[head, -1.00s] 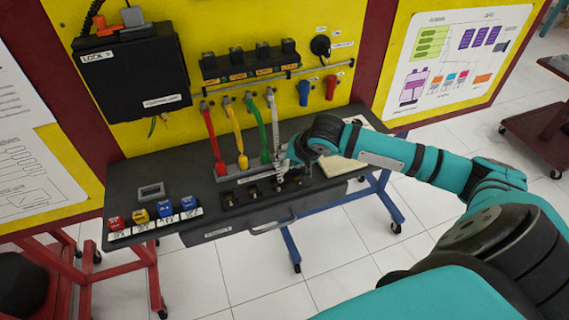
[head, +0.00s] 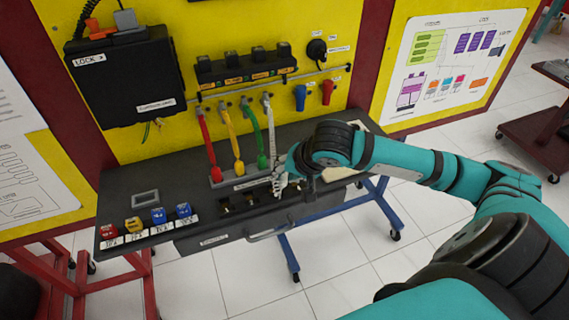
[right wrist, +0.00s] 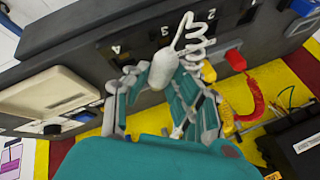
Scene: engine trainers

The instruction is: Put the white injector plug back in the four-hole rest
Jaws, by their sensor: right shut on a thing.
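The white injector plug (right wrist: 163,70) is between the fingers of my right gripper (head: 279,184), which is shut on it. The right wrist view shows the gripper (right wrist: 160,95) around the plug. Its white coiled cord (head: 270,125) runs up to the wall rail. The four-hole rest (head: 228,181) is the grey block on the bench, holding the red plug (head: 215,173), yellow plug (head: 238,167) and green plug (head: 262,162). My right gripper is beside the rest's right end, towards the bench front. It hides that end, so I cannot tell whether the plug touches it. My left gripper is not in view.
Numbered sockets (head: 224,207) line the bench front just before the rest. Several coloured blocks (head: 158,216) stand at the bench's left. A pale box (right wrist: 50,93) lies near the gripper. Hanging coloured cords are close to the left of the gripper.

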